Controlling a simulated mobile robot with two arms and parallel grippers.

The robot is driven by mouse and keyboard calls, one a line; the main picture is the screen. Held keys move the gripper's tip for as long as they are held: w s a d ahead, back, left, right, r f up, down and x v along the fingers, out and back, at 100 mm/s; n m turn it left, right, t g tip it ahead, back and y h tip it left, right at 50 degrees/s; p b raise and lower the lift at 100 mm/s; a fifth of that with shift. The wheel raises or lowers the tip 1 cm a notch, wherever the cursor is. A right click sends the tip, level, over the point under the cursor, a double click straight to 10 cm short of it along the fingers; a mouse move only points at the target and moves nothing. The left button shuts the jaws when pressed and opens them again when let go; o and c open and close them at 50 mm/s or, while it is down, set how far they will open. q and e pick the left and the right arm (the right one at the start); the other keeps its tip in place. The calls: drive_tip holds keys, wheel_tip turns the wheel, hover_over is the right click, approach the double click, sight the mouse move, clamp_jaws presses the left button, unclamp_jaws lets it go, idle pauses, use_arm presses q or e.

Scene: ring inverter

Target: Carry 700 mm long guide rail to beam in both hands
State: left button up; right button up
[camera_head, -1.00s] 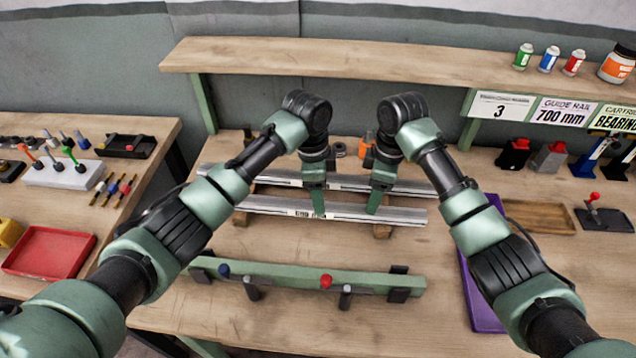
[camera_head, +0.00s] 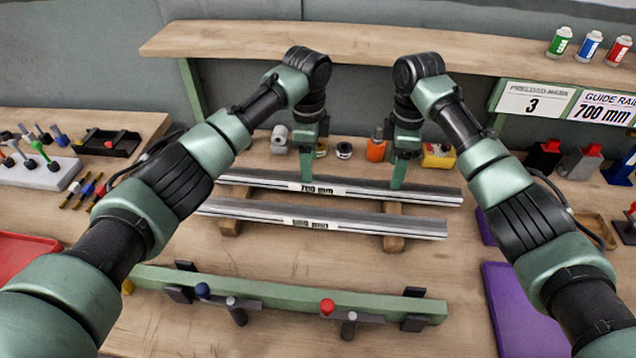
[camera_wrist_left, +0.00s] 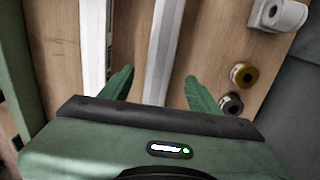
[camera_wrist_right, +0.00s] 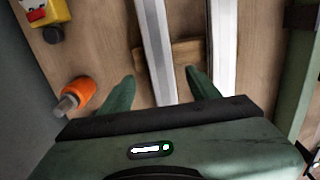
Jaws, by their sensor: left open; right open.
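The rail labelled 700 mm (camera_head: 345,190) lies at the back on wooden supports, running left to right. A second rail (camera_head: 345,222) lies parallel in front of it, its label too blurred to read. The green beam (camera_head: 275,294) with clamps stands nearer me. My left gripper (camera_head: 309,172) is open over the back rail, left of centre; in the left wrist view the back rail (camera_wrist_left: 162,50) runs between its fingers. My right gripper (camera_head: 398,175) is open over the same rail toward its right part; in the right wrist view that rail (camera_wrist_right: 155,45) lies between its fingers.
A wooden shelf (camera_head: 370,45) spans the back above the bench. Bare bench lies between the rails and beam.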

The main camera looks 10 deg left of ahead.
use_arm(q)
drive_tip(key=shift+s+f, duration=0.1)
drive_tip(key=shift+f, duration=2.7)
use_arm(e)
drive_tip(key=shift+f, duration=2.75)
use_arm(q)
clamp_jaws()
use_arm(e)
clamp_jaws()
